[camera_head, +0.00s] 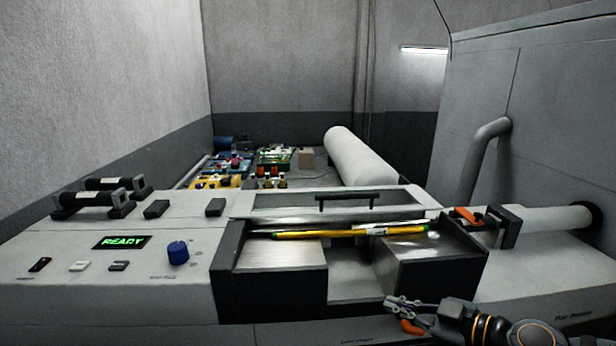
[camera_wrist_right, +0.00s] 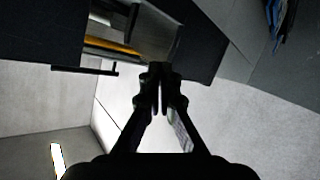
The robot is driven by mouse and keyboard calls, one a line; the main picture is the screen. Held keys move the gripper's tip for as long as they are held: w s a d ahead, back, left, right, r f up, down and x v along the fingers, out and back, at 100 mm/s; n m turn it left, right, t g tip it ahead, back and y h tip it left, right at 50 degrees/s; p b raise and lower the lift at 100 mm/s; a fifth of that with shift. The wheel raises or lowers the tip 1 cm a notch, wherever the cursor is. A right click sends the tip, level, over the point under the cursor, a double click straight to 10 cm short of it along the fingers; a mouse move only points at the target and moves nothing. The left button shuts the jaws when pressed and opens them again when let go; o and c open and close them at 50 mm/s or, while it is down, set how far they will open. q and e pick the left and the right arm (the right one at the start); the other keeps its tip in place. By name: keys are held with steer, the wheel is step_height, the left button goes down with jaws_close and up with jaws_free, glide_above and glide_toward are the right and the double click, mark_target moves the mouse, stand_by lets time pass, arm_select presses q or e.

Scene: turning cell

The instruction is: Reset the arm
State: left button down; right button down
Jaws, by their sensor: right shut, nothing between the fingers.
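My right gripper (camera_head: 403,315) is low at the right front of the machine in the head view, in front of the dark right-hand block of its bay. In the right wrist view my right gripper (camera_wrist_right: 160,75) has its fingers together, with nothing between them. My left gripper is in neither view. The machine (camera_head: 60,285) has a green READY display (camera_head: 122,242) and a blue knob (camera_head: 178,252). A yellow bar (camera_head: 335,233) with a pale label lies across the bay; a yellow strip also shows in the right wrist view (camera_wrist_right: 110,45).
A black handle (camera_head: 346,197) is on the lid behind the bay. An orange-tipped clamp (camera_head: 467,216) sits at the right. A tall grey cabinet (camera_head: 550,110) with a pipe handle bounds the right side.

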steer(key=w+d+f+m+t+h, duration=0.2)
steer(key=d+f+m+t+h, duration=0.25)
steer(key=d+m+h, duration=0.45)
steer(key=s+d+f+m+g+h, duration=0.25)
steer(key=s+d+f, duration=0.2)
steer(key=f, duration=0.25)
steer(key=s+a+f+g+y, duration=0.1)
steer(key=s+a+f+g, duration=0.3)
steer(key=s+f, duration=0.35)
steer(key=s+a+f+g+y, duration=0.1)
steer(key=s+a+f+g, duration=0.2)
steer(key=s+f+g, duration=0.4)
steer(key=s+d+f+t, duration=0.1)
steer(key=s+f, duration=0.1)
steer(key=f, duration=1.1)
steer(key=s+d+f, duration=0.2)
steer(key=f, duration=1)
steer(key=s+f+g, duration=0.1)
steer(key=s+f, duration=1.4)
steer(key=s, duration=0.2)
steer(key=shift+s+d, duration=0.3)
steer(key=shift+d, duration=0.05)
